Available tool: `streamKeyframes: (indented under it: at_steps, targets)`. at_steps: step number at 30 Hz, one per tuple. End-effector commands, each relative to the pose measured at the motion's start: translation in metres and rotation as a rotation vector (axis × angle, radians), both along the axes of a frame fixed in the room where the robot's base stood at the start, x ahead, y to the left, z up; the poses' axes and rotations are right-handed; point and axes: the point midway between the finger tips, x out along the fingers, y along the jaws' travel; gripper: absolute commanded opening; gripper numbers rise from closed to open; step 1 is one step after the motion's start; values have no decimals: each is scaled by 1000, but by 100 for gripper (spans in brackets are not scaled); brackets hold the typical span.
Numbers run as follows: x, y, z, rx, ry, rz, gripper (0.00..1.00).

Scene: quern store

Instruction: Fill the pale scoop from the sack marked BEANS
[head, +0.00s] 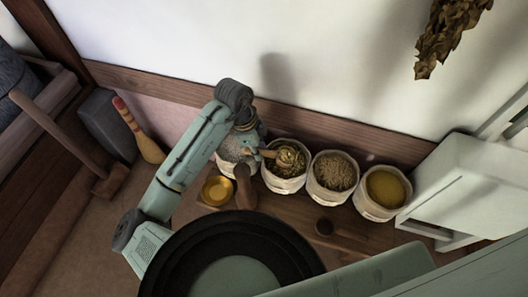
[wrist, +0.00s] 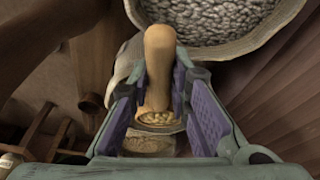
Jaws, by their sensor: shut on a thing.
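My gripper (wrist: 160,110) is shut on the pale wooden scoop (wrist: 158,55), with a finger on either side of its handle. Small pale yellowish pieces show at the scoop's bowl end in the wrist view; how full it is I cannot tell. In the head view the scoop (head: 268,153) reaches over the left edge of a sack (head: 284,186) with brownish, mixed-looking contents. A sack of grey-white beans (wrist: 225,15) stands beside the gripper in the wrist view; in the head view this sack (head: 229,152) is partly hidden by my gripper. No sack marking is readable.
Two more sacks, one of brown grain (head: 333,172) and one of yellow meal (head: 385,188), stand to the right. A yellow bowl (head: 216,190) and an upright brown wooden piece (head: 243,187) stand in front. The wall is close behind.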

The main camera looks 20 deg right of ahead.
Motion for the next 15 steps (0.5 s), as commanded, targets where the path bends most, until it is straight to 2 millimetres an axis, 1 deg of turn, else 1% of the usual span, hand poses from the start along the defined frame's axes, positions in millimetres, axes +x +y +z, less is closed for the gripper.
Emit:
streamKeyframes:
  at_steps: [1,3,5,15]
  targets:
    - [0,1,-6,-50,17,6,0]
    - [1,2,-7,-110,38,6,0]
    - [0,1,6,-114,38,-1,0]
    - [1,2,32,-155,54,-1,0]
